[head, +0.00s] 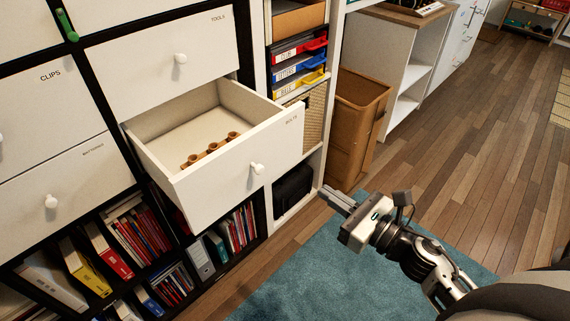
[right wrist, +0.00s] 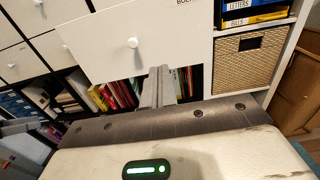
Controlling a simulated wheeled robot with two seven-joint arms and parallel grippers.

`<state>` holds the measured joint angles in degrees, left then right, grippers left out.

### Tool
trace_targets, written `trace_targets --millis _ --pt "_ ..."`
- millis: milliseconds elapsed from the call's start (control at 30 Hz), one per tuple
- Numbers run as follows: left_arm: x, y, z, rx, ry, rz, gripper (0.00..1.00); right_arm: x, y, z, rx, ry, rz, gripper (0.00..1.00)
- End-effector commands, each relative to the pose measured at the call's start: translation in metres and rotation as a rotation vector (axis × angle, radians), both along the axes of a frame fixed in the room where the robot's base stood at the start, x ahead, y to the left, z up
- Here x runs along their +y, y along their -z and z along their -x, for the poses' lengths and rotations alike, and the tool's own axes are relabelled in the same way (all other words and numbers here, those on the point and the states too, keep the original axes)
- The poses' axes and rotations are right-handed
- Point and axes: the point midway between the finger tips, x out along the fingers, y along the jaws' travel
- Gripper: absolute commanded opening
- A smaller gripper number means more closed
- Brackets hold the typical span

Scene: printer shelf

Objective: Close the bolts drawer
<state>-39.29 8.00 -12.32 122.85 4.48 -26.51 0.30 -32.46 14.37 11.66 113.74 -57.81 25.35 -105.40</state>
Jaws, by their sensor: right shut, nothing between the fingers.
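The bolts drawer (head: 240,172) is pulled well out of the cabinet, with its label at the upper right of its white front and a round white knob (head: 257,168). A brown wooden piece (head: 212,150) with several rounded bumps lies inside it. My right gripper (head: 338,197) is shut and empty, to the right of the drawer front and apart from it. In the right wrist view, the shut fingers (right wrist: 157,88) point toward the lower part of the drawer front (right wrist: 170,45), and its knob (right wrist: 132,42) shows left of them. My left gripper is not in the head view.
Shelves of books and binders (head: 235,235) lie below the bolts drawer. A brown bin (head: 355,125) stands right of the cabinet. A blue rug (head: 300,280) and open wooden floor lie in front.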

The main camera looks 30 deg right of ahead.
Motion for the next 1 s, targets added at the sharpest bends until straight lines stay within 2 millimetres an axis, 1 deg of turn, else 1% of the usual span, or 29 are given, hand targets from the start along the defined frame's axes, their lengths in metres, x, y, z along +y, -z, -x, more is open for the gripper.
trace_targets --millis 167,400,600,700,800,1000 --pt "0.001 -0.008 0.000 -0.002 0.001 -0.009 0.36 0.008 -0.004 -0.023 -0.005 -0.003 0.002 0.00" --pt "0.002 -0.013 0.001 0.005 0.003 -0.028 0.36 0.026 -0.005 -0.072 -0.005 -0.001 -0.002 0.00" --pt "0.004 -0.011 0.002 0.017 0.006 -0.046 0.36 0.039 -0.003 -0.106 -0.002 0.001 -0.003 0.00" --pt "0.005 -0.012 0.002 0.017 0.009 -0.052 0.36 0.043 -0.002 -0.118 -0.002 0.001 -0.004 0.00" --pt "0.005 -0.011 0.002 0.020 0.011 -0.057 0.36 0.046 -0.002 -0.125 -0.001 0.001 -0.004 0.00" --pt "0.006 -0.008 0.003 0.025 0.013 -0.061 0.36 0.047 -0.001 -0.129 0.000 0.001 -0.002 0.00"
